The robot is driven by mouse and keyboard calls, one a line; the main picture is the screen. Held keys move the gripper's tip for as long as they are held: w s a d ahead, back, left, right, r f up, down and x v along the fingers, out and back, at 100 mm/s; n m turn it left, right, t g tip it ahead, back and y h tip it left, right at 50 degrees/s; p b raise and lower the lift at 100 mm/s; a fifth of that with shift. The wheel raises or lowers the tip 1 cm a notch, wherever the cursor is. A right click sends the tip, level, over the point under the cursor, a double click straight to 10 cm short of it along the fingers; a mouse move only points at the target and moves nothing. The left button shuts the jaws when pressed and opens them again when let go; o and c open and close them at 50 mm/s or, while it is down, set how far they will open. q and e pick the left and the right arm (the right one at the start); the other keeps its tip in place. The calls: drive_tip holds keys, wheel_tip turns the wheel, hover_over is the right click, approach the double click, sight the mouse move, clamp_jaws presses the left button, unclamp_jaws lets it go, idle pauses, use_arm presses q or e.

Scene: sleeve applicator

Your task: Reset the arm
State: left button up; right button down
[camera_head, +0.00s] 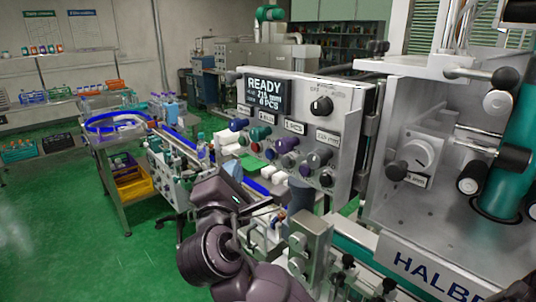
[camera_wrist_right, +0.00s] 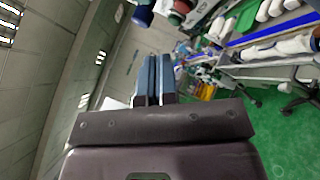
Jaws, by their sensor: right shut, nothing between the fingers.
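My right arm comes in from the bottom of the head view. Its dark gripper (camera_head: 233,168) is in front of the machine's control panel (camera_head: 283,113), below and left of the knobs, apart from the panel as far as I can tell. In the right wrist view the two blue-grey fingers (camera_wrist_right: 153,78) lie close together, shut and empty. My left gripper is in neither view.
The panel's screen (camera_head: 267,91) reads READY. A conveyor with bottles (camera_head: 203,148) runs behind the gripper. At the right stands a big machine housing (camera_head: 433,243) with a teal roll (camera_head: 518,150). Green floor (camera_head: 75,235) is free at the left.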

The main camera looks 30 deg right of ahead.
idle(0.7)
drive_tip(key=w+a+f+m+t+y, duration=0.35)
drive_tip(key=w+a+y, duration=0.2)
drive_tip(key=y, duration=0.35)
wheel_tip(320, 180, down, 14)
drive_tip(key=s+m+g+y, duration=0.1)
drive_tip(key=m+g+y, duration=0.1)
drive_tip(key=m+y, duration=0.3)
drive_tip(key=s+d+f+m+g, duration=0.3)
drive_tip(key=s+d+f, duration=0.2)
drive_tip(key=s+f, duration=0.6)
drive_tip(key=s+d+f+m+g+h+b, duration=0.1)
drive_tip(key=s+d+f+m+g, duration=0.2)
drive_tip(key=s+d+f, duration=0.3)
drive_tip(key=s+f+m, duration=0.1)
drive_tip(key=s+f, duration=0.4)
drive_tip(key=f, duration=0.5)
drive_tip(key=shift+f+h, duration=0.15)
drive_tip(key=shift+h, duration=0.15)
drive_tip(key=shift+m, duration=0.25)
